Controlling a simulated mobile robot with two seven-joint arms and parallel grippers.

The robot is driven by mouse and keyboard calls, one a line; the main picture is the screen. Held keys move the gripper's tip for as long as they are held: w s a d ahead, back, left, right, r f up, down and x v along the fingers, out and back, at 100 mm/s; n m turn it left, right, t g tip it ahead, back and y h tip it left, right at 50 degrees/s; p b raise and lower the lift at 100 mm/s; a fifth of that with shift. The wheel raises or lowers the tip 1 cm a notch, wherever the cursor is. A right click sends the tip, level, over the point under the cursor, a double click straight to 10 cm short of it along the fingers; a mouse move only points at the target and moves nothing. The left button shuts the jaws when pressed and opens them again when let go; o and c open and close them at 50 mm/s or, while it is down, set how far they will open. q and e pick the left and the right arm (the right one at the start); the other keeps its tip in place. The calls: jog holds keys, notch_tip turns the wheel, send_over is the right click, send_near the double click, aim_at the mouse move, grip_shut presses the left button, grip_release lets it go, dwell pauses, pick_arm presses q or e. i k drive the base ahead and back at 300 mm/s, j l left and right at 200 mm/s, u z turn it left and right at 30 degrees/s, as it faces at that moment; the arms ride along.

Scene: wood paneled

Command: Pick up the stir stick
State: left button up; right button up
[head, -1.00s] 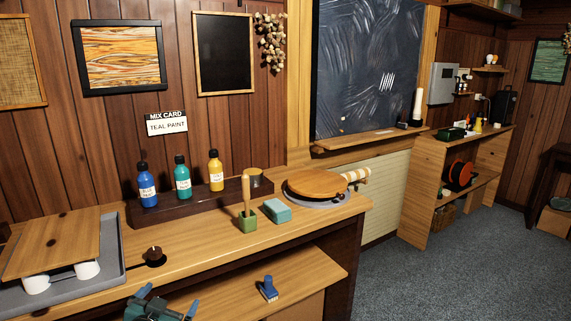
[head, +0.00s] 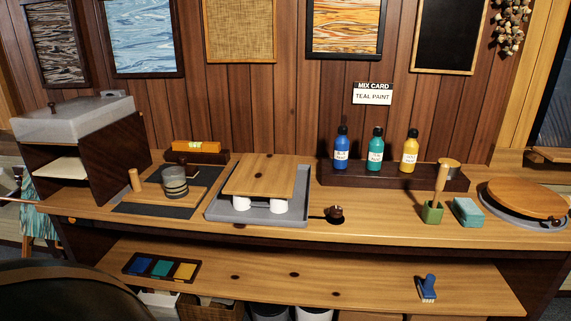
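A slim light wooden stick (head: 440,182), which looks like the stir stick, stands upright with a slight tilt in a small green holder (head: 432,212) on the right part of the workbench. Its lower end is hidden inside the holder. A teal sponge-like block (head: 467,211) lies just right of the holder. Neither of my grippers shows in the head view.
Blue, teal and yellow paint bottles (head: 375,150) stand on a dark rack (head: 330,174) behind. A round wooden board (head: 522,198) lies to the right. A grey tray (head: 228,209) stands left. A dark rounded shape (head: 70,292) fills the lower left corner.

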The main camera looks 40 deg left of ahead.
aim_at(444, 168)
jog(key=u, duration=1.95)
jog(key=z, duration=1.7)
jog(key=i+l, duration=0.15)
jog(key=l, duration=0.2)
jog(key=i+l, duration=0.15)
jog(key=l, duration=0.2)
jog(key=i+l+u, duration=0.1)
jog(key=l, duration=0.25)
jog(key=i+l, duration=0.2)
jog(key=l, duration=0.2)
